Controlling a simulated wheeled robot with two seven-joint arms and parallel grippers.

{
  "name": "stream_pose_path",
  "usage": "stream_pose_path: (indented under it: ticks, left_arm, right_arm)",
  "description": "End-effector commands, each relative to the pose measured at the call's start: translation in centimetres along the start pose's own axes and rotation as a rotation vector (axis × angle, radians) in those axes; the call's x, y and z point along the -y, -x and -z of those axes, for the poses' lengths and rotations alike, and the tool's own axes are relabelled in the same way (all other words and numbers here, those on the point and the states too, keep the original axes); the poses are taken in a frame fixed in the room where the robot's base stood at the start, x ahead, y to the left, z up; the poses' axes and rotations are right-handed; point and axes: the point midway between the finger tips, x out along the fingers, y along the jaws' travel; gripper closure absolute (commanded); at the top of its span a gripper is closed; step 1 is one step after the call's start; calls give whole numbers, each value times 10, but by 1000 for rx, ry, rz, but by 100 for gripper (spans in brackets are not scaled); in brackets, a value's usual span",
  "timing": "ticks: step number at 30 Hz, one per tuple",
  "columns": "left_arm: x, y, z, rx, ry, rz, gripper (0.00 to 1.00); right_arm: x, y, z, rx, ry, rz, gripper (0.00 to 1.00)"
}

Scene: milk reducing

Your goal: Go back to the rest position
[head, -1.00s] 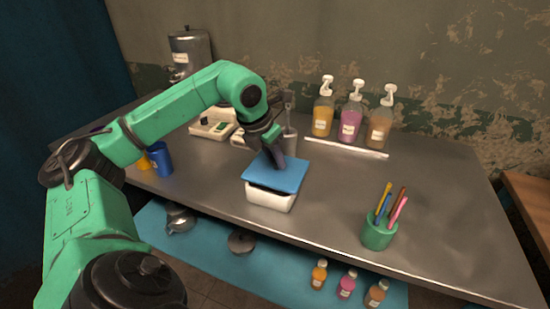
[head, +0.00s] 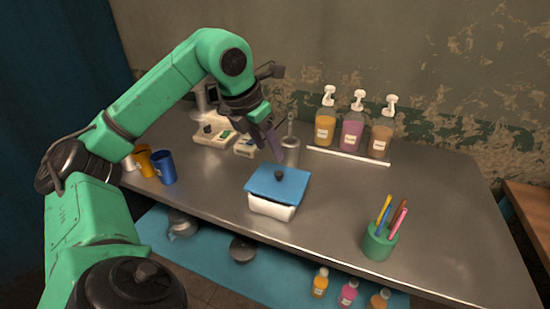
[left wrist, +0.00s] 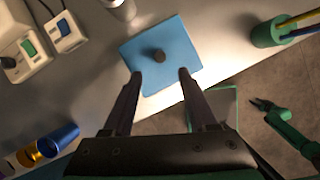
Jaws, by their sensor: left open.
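A white container (head: 271,208) stands on the metal table with a blue lid (head: 262,185) on top. The lid has a dark round knob (head: 279,175); whether it sits fully flush I cannot tell. My left gripper (head: 277,152) is open and empty, above and behind the lid, apart from it. In the left wrist view, the open fingers (left wrist: 158,76) point toward the lid (left wrist: 174,36), with the knob beyond the gap between them. A small green arm with a dark end, seemingly my right gripper (left wrist: 262,105), shows at the right of that view; its jaws are too small to judge.
Blue cup (head: 164,167) and yellow cup (head: 145,160) stand at left. White devices (head: 214,134) and a grey metal holder (head: 289,150) stand behind the container. Pump bottles (head: 352,132) line the back; a green pen cup (head: 379,243) stands front right. The table's middle right is clear.

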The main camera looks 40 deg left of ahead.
Motion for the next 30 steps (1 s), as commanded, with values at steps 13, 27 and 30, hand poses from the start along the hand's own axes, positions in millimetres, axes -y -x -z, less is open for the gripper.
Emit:
stream_pose_path:
  ticks: [13, 27, 30]
  left_arm:
    - [0, 34, 0, -1, 0, 1, 42]
    - [0, 57, -10, 0, 0, 0, 42]
    - [0, 78, -19, 0, 0, 0, 42]
  right_arm:
    - [0, 12, 1, -1, 0, 0, 50]
    - [0, 37, 4, -1, -1, 0, 50]
    - [-1, 59, 6, -1, -1, 0, 50]
